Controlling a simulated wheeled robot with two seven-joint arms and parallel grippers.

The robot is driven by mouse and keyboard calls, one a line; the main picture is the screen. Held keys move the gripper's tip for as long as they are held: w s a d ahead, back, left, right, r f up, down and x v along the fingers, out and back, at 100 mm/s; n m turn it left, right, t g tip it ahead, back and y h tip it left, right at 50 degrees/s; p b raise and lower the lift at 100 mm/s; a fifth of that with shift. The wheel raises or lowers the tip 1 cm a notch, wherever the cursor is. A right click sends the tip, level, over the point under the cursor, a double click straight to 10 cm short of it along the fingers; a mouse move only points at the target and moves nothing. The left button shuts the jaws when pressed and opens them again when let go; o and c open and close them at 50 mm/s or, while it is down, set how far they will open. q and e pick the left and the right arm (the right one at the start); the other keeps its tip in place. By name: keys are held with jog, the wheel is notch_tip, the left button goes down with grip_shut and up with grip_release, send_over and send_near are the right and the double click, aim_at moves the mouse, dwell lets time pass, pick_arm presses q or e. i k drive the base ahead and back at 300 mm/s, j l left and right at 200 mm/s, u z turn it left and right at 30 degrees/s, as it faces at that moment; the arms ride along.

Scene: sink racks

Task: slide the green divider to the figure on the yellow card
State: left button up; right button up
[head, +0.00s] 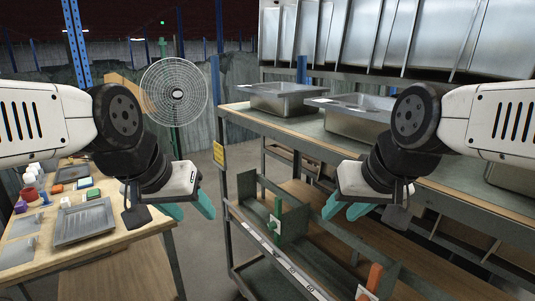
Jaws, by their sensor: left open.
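A yellow card (219,152) hangs on the front left post of the metal rack; its figure is too small to read. The green divider (277,217) stands upright on the rack's lower shelf, with a white piece on its front. A white scale strip (292,272) with numbers runs along the shelf's front edge; most numbers are hard to read. My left gripper (188,208) is open and empty, left of the rack and the divider. My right gripper (344,209) has its teal fingers apart and empty, above the shelf, right of the green divider.
Steel sinks (283,98) sit on the rack's top (240,112). A wooden table (105,243) with a grey tray (85,222) and small items is at left. A fan (174,92) stands behind.

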aim_at(293, 225)
jog(key=j+z, duration=0.3)
jog(key=j, duration=1.65)
jog(key=k, duration=0.05)
